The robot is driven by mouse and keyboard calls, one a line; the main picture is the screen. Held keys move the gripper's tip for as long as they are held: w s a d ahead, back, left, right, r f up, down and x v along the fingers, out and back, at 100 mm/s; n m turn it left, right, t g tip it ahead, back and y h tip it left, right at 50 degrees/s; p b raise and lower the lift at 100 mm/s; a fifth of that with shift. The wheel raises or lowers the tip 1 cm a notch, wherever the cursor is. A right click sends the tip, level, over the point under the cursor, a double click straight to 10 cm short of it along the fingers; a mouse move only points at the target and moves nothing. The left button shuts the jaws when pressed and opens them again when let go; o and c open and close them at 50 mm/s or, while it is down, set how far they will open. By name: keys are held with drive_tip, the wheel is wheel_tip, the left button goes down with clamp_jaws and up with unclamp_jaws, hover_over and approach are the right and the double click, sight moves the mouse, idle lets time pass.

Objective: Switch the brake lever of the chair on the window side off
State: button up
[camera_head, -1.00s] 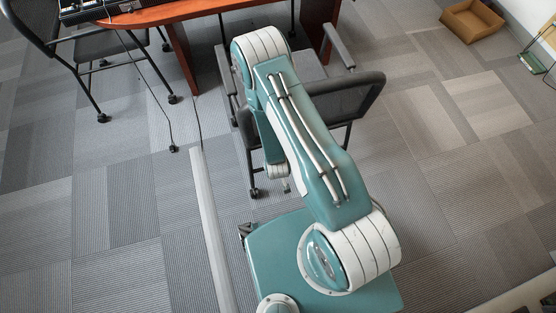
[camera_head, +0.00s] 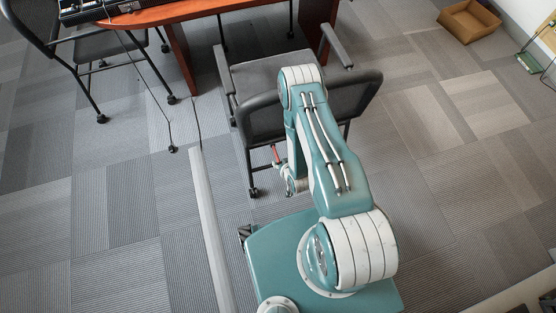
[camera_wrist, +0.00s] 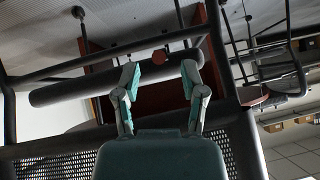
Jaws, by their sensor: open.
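The near chair stands in front of my arm; its grey seat (camera_head: 262,75) and dark backrest (camera_head: 262,118) show in the head view, partly covered by my arm. A small red piece (camera_head: 276,154), perhaps the brake lever, shows below the backrest beside my wrist. In the wrist view a small red-brown end (camera_wrist: 160,56) shows just beyond and between my fingertips, against a dark bar. My gripper (camera_wrist: 160,74) is open, with nothing between its fingers. Whether it touches the red piece I cannot tell. No window is visible.
A second dark chair (camera_head: 98,47) stands at the left by the red-brown table (camera_head: 165,14). A pale floor strip (camera_head: 208,225) runs left of my base. A cardboard box (camera_head: 470,20) lies at the upper right. The carpet on the right is clear.

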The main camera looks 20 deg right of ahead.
sight(278, 159)
drive_tip(key=shift+x, duration=1.9)
clamp_jaws()
drive_tip(key=shift+w+r+g, duration=0.2)
drive_tip(key=shift+r+g, duration=0.15)
drive_tip(key=shift+g, duration=0.05)
drive_tip(key=shift+w+r+g, duration=0.25)
drive_tip(key=shift+r+g, duration=0.55)
drive_tip(key=shift+g, duration=0.6)
unclamp_jaws()
